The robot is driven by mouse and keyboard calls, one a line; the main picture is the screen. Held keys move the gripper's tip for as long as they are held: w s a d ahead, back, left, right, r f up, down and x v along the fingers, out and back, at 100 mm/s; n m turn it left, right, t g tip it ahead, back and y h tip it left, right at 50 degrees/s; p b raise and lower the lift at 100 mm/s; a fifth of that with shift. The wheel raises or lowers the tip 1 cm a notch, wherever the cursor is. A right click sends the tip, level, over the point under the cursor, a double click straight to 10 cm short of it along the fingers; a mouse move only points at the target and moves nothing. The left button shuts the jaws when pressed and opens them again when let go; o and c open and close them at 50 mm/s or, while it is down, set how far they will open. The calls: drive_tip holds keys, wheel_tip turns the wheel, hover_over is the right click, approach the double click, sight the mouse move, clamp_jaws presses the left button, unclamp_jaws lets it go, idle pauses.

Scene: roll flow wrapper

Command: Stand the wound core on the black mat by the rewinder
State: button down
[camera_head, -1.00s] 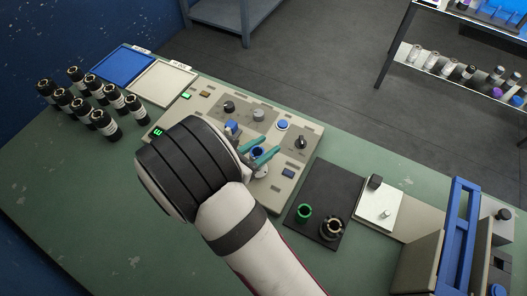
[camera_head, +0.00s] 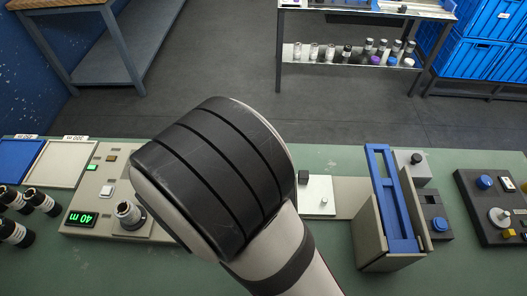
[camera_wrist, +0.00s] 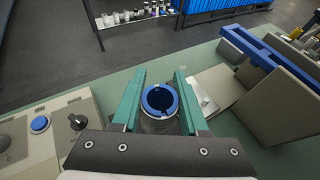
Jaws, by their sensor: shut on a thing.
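In the wrist view my gripper (camera_wrist: 160,84) has its two green fingers on either side of the wound core (camera_wrist: 160,115). The core has a blue ring at its top and a greyish wall below, and it looks about upright. In the head view my arm hides the gripper and the core. The rewinder (camera_head: 101,186) is a beige panel with a green-lit display reading 40 m, left of my arm; its right part also shows in the wrist view (camera_wrist: 45,135). The black mat is hidden in both current views. I cannot tell how high the core is held.
A blue-and-beige wrapper frame (camera_head: 380,190) stands on the bench right of my arm, with a white plate (camera_head: 317,194) beside it. Beyond the bench are a shelf of rolls (camera_head: 355,58) and blue crates (camera_head: 480,45).

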drive_tip(key=s+d+f+m+g+h, duration=0.2)
drive_tip(key=s+d+m+g+h, duration=0.3)
drive_tip(key=d, duration=0.4)
drive_tip(key=shift+m+y, duration=0.3)
drive_tip(key=w+a+f, duration=0.1)
drive_tip(key=a+f, duration=0.1)
drive_tip(key=a, duration=0.1)
drive_tip(key=w+a+f, duration=0.1)
drive_tip(key=a+f, duration=0.1)
drive_tip(key=a, duration=0.2)
drive_tip(key=w+a+f, duration=0.1)
drive_tip(key=a+f, duration=0.1)
drive_tip(key=a, duration=0.1)
drive_tip(key=shift+w+a+f, duration=0.2)
drive_tip(key=shift+a+f, duration=0.1)
drive_tip(key=shift+a, duration=0.1)
drive_tip(key=shift+a+f, duration=0.15)
drive_tip(key=shift+f, duration=0.95)
drive_tip(key=shift+a+f, duration=0.1)
drive_tip(key=shift+f, duration=0.95)
drive_tip(key=shift+f, duration=0.1)
drive_tip(key=shift+c, duration=2.2)
unclamp_jaws()
